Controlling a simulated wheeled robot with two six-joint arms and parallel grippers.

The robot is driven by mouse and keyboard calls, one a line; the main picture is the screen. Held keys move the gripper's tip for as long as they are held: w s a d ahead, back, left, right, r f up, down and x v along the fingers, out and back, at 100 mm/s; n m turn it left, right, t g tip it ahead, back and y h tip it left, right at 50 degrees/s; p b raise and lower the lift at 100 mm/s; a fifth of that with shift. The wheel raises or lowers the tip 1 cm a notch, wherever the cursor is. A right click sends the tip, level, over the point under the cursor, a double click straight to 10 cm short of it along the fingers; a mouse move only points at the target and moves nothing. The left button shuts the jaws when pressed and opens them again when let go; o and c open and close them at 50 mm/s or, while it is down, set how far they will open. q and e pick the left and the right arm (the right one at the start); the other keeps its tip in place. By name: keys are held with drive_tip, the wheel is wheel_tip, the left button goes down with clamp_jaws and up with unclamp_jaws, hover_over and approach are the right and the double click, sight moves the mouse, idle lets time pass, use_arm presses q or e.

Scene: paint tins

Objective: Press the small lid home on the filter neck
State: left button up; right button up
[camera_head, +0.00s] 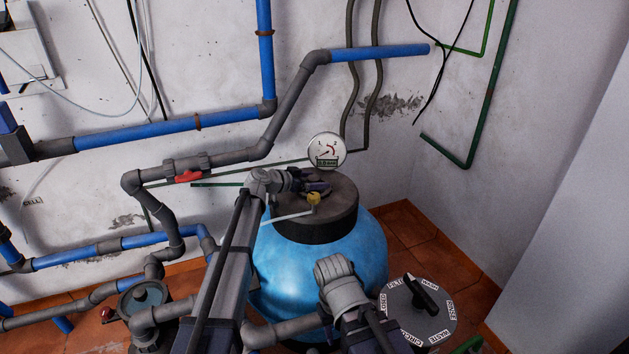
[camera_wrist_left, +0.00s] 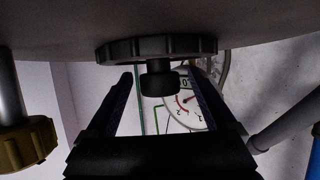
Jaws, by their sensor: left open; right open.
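The blue filter tank (camera_head: 318,268) has a wide black neck (camera_head: 320,225) on top. In the left wrist view, which looks upside down, the small dark lid (camera_wrist_left: 120,50) lies against a grey surface with its knob (camera_wrist_left: 160,84) facing me. My left gripper (camera_wrist_left: 165,92) is open, with one finger on each side of the knob. In the head view my left gripper (camera_head: 304,183) is over the neck and largely hides the lid. I cannot tell whether the lid is fully seated. My right gripper's fingers are hidden in the head view.
A brass-yellow fitting (camera_head: 313,198) stands on the neck close to my left gripper and shows in the wrist view (camera_wrist_left: 25,145). A pressure gauge (camera_head: 327,151) is behind the neck. A round selector valve (camera_head: 418,307) is at lower right. Pipes run along the wall.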

sight(309, 180)
use_arm(q)
drive_tip(key=p+v, duration=0.2)
drive_tip(key=v, duration=0.5)
drive_tip(key=shift+s+a+r+p, duration=0.15)
drive_tip(key=shift+s+p, duration=0.1)
drive_tip(key=shift+p, duration=0.1)
